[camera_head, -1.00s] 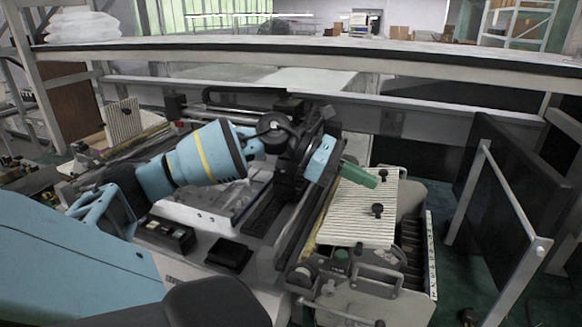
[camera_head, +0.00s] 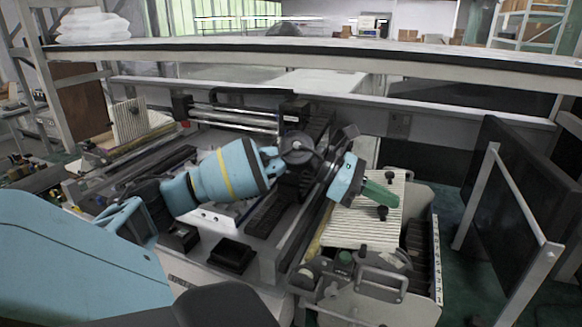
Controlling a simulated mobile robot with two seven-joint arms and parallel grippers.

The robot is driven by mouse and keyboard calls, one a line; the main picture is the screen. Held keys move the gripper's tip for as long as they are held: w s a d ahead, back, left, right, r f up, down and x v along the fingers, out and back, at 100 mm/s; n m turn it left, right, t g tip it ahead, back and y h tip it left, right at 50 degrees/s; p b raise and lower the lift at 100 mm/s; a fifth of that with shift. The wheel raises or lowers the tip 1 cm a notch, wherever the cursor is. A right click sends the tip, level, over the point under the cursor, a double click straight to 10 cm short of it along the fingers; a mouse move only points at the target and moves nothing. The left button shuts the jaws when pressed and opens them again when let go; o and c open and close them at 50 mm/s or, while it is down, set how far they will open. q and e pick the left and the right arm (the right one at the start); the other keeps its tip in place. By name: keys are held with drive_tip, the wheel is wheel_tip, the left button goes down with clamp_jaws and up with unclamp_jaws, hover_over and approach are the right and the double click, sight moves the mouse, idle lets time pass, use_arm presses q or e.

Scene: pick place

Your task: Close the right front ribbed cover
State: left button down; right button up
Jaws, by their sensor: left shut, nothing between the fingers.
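The right front ribbed cover (camera_head: 360,222) is a cream ribbed plate with two black knobs, on the right end of the machine. It lies low over the machine, slightly tilted in the view; I cannot tell whether it is fully seated. My left gripper (camera_head: 385,197) comes in from the left and has green fingers, shut and empty. The fingers are over the cover's upper part, between the two knobs; whether they touch it is unclear. My right gripper is not in view.
Another ribbed cover (camera_head: 130,119) stands upright at the machine's far left. A metal handle (camera_head: 383,280) and a green knob are in front of the right cover. A dark panel on a metal frame (camera_head: 508,195) stands at the right. A long shelf (camera_head: 320,52) crosses behind.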

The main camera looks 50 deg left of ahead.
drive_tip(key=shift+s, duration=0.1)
use_arm(q)
drive_tip(key=shift+r, duration=0.3)
wheel_tip(320, 180, up, 4)
drive_tip(key=p, duration=0.2)
wheel_tip(320, 180, up, 9)
hover_over(375, 221)
drive_tip(key=s, duration=0.1)
drive_tip(key=shift+s+a+r, duration=0.1)
drive_tip(key=shift+a+r, duration=0.05)
drive_tip(key=shift+a, duration=0.25)
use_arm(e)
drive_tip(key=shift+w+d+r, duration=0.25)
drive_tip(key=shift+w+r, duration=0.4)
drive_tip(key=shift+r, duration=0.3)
